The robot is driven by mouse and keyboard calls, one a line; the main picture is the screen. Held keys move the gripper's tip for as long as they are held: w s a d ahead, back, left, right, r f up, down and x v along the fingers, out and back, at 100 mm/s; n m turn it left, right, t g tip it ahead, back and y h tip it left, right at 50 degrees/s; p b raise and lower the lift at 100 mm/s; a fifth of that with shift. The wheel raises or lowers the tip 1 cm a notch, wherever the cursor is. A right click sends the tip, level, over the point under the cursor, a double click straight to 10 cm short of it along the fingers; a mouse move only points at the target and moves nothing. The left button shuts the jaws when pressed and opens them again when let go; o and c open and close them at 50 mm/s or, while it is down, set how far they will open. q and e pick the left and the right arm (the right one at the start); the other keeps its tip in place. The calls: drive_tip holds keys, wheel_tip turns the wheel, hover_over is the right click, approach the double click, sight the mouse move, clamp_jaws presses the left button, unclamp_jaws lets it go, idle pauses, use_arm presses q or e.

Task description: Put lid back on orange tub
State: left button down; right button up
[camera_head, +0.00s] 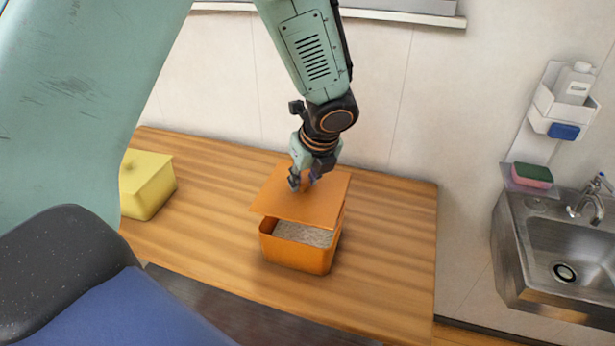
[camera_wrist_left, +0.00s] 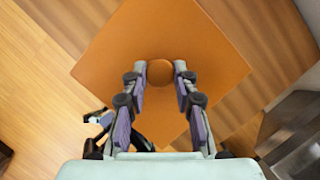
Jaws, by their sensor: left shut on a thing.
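The orange tub (camera_head: 298,254) stands on the wooden table and holds a pale grainy filling. Its square orange lid (camera_head: 308,208) is over the tub's back part, shifted so that the front strip of the opening shows. The lid looks slightly tilted; I cannot tell whether it touches the rim. My left gripper (camera_head: 306,182) is shut on the lid's round knob, which shows between the fingers (camera_wrist_left: 160,72) in the left wrist view. In that view the lid (camera_wrist_left: 205,50) hides the tub. My right gripper is not in view.
A yellow lidded tub (camera_head: 150,190) stands to the left on the table (camera_head: 390,250). The table is clear right of the orange tub. A sink (camera_head: 565,250) with a sponge (camera_head: 532,175) is at the right. A wall is behind.

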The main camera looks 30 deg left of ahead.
sight(306, 192)
use_arm(q)
drive_tip(key=b+x, duration=0.2)
drive_tip(key=x, duration=0.1)
drive_tip(key=shift+w+d+f, duration=0.15)
drive_tip(key=shift+f+b, duration=0.3)
drive_tip(key=shift+b, duration=0.1)
drive_tip(key=shift+s+d+f+b, duration=0.25)
drive_tip(key=shift+s+f+b, duration=0.1)
drive_tip(key=shift+f+b, duration=0.25)
drive_tip(key=shift+f, duration=0.2)
drive_tip(key=shift+w+a+f, duration=0.2)
drive_tip(key=shift+w+f, duration=0.05)
drive_tip(key=shift+w, duration=0.1)
drive_tip(key=shift+s+d+r, duration=0.2)
drive_tip(key=shift+s+r, duration=0.05)
drive_tip(key=shift+s, duration=0.05)
drive_tip(key=shift+w+a+f, duration=0.15)
drive_tip(key=shift+w+f, duration=0.2)
drive_tip(key=shift+s+r, duration=0.1)
drive_tip(key=shift+s, duration=0.15)
